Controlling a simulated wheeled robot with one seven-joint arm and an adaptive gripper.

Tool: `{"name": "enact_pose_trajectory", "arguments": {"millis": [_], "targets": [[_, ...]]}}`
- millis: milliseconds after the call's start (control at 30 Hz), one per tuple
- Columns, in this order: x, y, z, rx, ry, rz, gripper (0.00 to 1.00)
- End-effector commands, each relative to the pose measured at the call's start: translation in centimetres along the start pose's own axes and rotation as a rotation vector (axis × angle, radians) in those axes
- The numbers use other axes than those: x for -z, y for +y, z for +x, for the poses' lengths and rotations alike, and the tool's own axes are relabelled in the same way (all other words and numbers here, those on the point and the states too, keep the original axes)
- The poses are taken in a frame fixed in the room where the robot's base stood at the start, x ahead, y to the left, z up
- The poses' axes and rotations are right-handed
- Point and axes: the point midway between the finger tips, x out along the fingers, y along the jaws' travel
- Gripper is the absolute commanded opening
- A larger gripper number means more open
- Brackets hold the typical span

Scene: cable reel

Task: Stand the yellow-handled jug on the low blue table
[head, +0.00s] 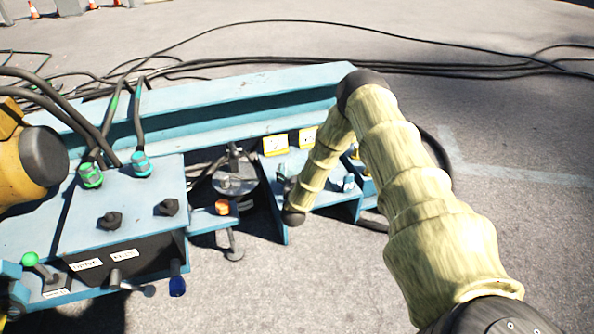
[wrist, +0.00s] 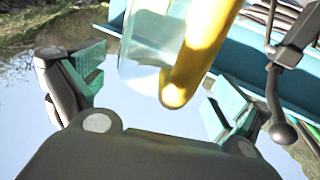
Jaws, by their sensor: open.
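The jug has a clear, glassy body (wrist: 150,45) and a thick yellow handle (wrist: 200,50); both show at the top of the wrist view, cut off by its upper edge. My gripper (wrist: 155,78) is open, its teal-padded fingers spread to either side of the jug. I see no finger contact with it. In the head view my arm bends down to a dark end among the blue metalwork; my fingers and the jug cannot be made out there. A low blue surface (head: 325,185) lies beside the arm; I cannot tell if it is the named table.
A long blue beam (head: 230,100) runs behind my forearm. A blue panel (head: 120,210) with knobs and cable plugs stands left, and a yellow machine (head: 15,170) at the far left. Black cables (head: 400,65) cross the pavement behind. Open pavement (head: 530,220) lies right.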

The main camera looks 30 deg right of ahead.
Motion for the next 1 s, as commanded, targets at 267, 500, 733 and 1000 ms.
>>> {"name": "enact_pose_trajectory", "arguments": {"millis": [267, 500, 733, 1000], "targets": [[0.4, -0.1, -1.0, 0.001, -0.001, -0.001, 1.0], [0.4, 0.0, -5.2, 0.001, -0.003, -0.002, 1.0], [0.4, 0.0, -9.2, 0.001, -0.002, -0.001, 1.0], [0.2, -0.1, -11.8, 0.001, -0.001, 0.0, 1.0]]}}
